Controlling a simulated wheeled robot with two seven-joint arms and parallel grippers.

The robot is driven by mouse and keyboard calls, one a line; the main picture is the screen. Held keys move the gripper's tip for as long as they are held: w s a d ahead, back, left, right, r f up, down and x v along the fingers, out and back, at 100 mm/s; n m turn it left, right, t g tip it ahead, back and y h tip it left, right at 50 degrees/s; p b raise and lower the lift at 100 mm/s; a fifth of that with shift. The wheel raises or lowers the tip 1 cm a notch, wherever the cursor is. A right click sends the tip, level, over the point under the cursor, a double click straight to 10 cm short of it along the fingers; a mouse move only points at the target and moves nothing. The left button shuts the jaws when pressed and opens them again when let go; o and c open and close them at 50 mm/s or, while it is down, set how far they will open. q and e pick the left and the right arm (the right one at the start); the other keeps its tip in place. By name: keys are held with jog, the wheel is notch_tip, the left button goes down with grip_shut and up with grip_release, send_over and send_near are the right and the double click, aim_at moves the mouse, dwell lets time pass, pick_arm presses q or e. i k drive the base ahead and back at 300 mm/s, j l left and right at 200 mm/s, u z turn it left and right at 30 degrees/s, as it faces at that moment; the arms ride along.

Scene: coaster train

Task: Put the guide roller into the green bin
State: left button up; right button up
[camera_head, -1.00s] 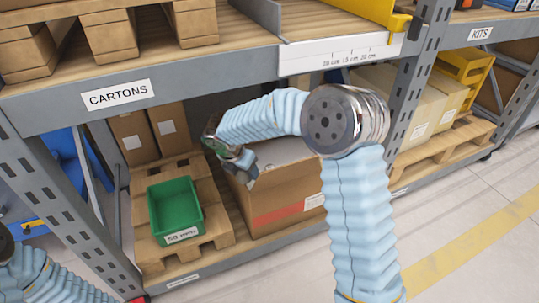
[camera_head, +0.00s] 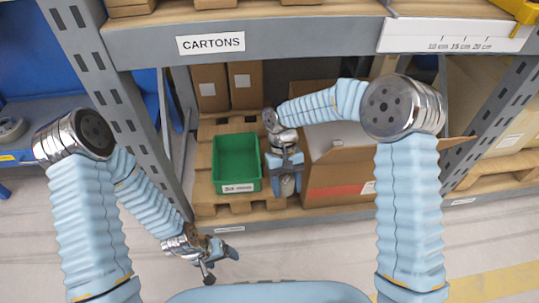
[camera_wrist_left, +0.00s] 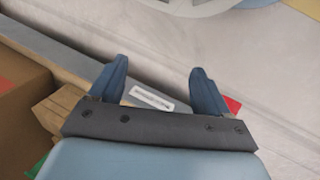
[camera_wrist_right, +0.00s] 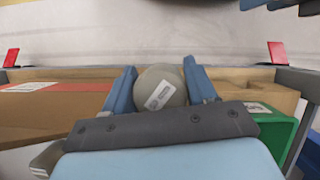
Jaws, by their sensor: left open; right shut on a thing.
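The guide roller (camera_wrist_right: 160,88) is a rounded grey piece with a white label. My right gripper (camera_wrist_right: 163,85) is shut on it. In the head view the roller (camera_head: 287,186) shows below the right gripper's fingers, just right of the green bin. The green bin (camera_head: 237,158) is open and empty, with a white label on its front, and stands on a pallet on the lower shelf. Part of its wall shows at the right of the right wrist view (camera_wrist_right: 284,136). My left gripper (camera_wrist_left: 158,88) is open and empty, low in front of the shelf.
An open cardboard box (camera_head: 340,186) with a red stripe stands right of the bin. Tall cartons (camera_head: 246,84) stand behind it. A grey rack post (camera_head: 120,100) is at left. The shelf beam marked CARTONS (camera_head: 290,42) runs above. The floor in front is clear.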

aim_at(238, 170)
jog(key=k+u, duration=0.1)
jog(key=u, duration=0.3)
jog(key=k+j+u, duration=0.1)
jog(key=u, duration=0.3)
jog(key=j+u, duration=0.2)
jog(key=u, duration=0.15)
jog(key=k, duration=0.05)
